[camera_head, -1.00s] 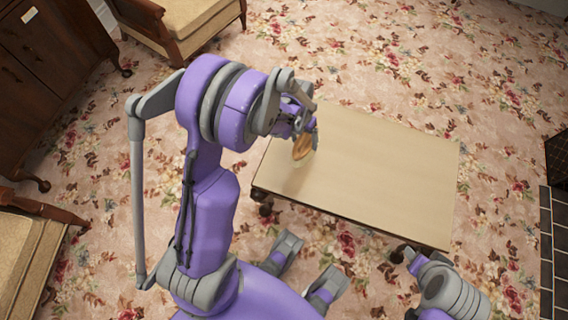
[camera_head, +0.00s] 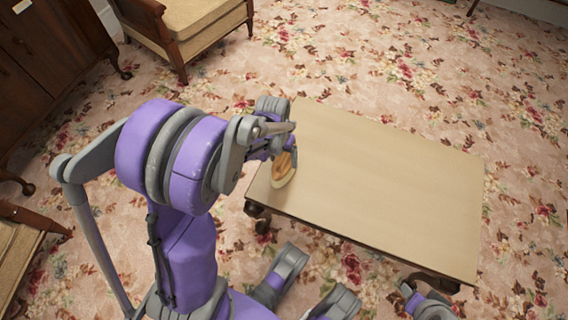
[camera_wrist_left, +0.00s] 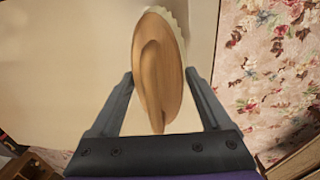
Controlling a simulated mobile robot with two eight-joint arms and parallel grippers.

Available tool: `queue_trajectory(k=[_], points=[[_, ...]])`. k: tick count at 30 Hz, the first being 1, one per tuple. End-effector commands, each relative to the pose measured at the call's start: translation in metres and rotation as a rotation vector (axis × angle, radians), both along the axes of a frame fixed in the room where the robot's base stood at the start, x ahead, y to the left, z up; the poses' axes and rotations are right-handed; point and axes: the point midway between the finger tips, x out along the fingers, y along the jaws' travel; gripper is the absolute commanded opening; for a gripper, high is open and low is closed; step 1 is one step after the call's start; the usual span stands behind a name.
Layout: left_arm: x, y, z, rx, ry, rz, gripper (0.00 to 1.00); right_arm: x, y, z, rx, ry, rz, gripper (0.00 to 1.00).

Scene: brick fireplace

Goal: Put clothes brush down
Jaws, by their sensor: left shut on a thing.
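The clothes brush (camera_head: 285,168) has an oval tan wooden body and pale bristles. It is over the left end of the beige low table (camera_head: 390,190). My left gripper (camera_head: 285,148) is shut on the brush. In the left wrist view the brush (camera_wrist_left: 157,70) sits tilted between the two grey fingers, its white bristles (camera_wrist_left: 180,18) showing along the upper right edge. I cannot tell whether the bristles touch the table. A grey part of my right arm shows at the bottom right; its jaws cannot be made out.
The rest of the tabletop is bare. An armchair (camera_head: 195,35) stands at the back left, a dark wooden cabinet (camera_head: 45,60) at the far left, and another seat (camera_head: 25,240) at the lower left. Flowered carpet (camera_head: 385,70) surrounds the table.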

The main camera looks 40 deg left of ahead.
Motion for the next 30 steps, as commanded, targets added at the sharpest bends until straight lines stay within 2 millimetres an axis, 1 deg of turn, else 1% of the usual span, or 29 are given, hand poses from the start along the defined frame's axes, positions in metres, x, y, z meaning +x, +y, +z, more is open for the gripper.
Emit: queue_trajectory(k=[3,6,8,14,17,18,21,27,30], points=[[0.001,0.000,-0.018,0.000,0.000,0.000,0.11,0.001,0.000,-0.008,0.000,0.002,0.000,0.50],[0.001,0.000,-0.032,0.000,0.000,0.000,0.11,0.002,0.000,-0.013,0.000,0.003,0.000,0.50],[0.000,0.000,-0.034,0.000,0.000,0.000,0.11,0.002,0.000,-0.014,0.000,0.003,0.000,0.50],[0.000,0.000,-0.033,0.000,0.000,0.000,0.11,0.002,0.000,-0.012,0.000,0.003,0.000,0.50],[0.000,0.000,-0.036,0.000,0.000,0.000,0.11,0.002,0.000,-0.015,0.000,0.003,0.000,0.50],[0.000,0.000,-0.036,0.000,0.000,0.000,0.85,0.002,0.000,-0.015,0.000,0.003,0.000,0.50],[0.000,0.000,-0.035,0.000,0.000,0.000,1.00,0.002,0.000,-0.015,0.000,0.003,0.000,0.50],[0.000,0.000,-0.035,0.000,0.000,0.000,1.00,0.002,0.000,-0.014,0.000,0.003,0.000,0.50],[0.000,0.000,-0.031,0.000,0.000,0.000,1.00,0.002,0.000,-0.011,0.000,0.003,0.000,0.50]])
